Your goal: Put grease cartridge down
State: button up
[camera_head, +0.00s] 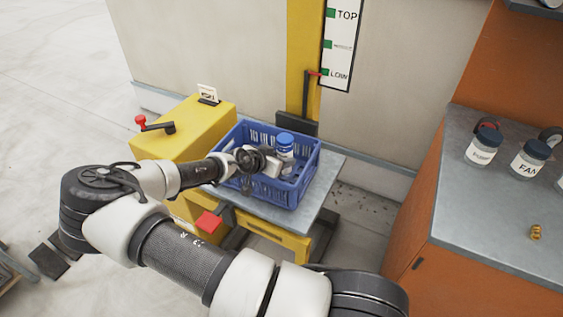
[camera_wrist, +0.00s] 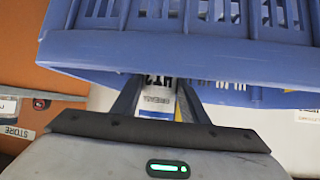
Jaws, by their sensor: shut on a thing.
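The grease cartridge (camera_head: 285,154) looks like a white cylinder with a blue cap and a printed label. It stands about upright inside the blue crate (camera_head: 305,185) in the head view. My gripper (camera_head: 272,163) reaches into the crate from the left and is shut on the cartridge. In the wrist view, the two fingers of my gripper (camera_wrist: 160,103) flank the white, lettered body of the cartridge (camera_wrist: 157,104). The blue crate wall (camera_wrist: 170,55) crosses the top of that view. The cartridge's lower end is hidden, so I cannot tell if it touches the crate floor.
The crate rests on a grey platform (camera_head: 325,200) beside a yellow housing (camera_head: 180,130) with a red-knobbed crank (camera_head: 142,122). A yellow post with a TOP-to-LOW scale (camera_head: 340,45) stands behind; its red pointer is at LOW. Labelled jars (camera_head: 484,147) stand on the right counter (camera_head: 475,205).

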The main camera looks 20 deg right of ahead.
jog(key=shift+f, duration=0.45)
jog(key=shift+f+b, duration=0.4)
jog(key=shift+b, duration=0.1)
jog(key=shift+f, duration=0.25)
jog(key=o, duration=1.4)
jog(key=shift+r+p, duration=0.35)
jog(key=shift+r, duration=0.15)
jog(key=p+v, duration=0.1)
jog(key=v, duration=1.1)
jog(key=shift+r, duration=0.15)
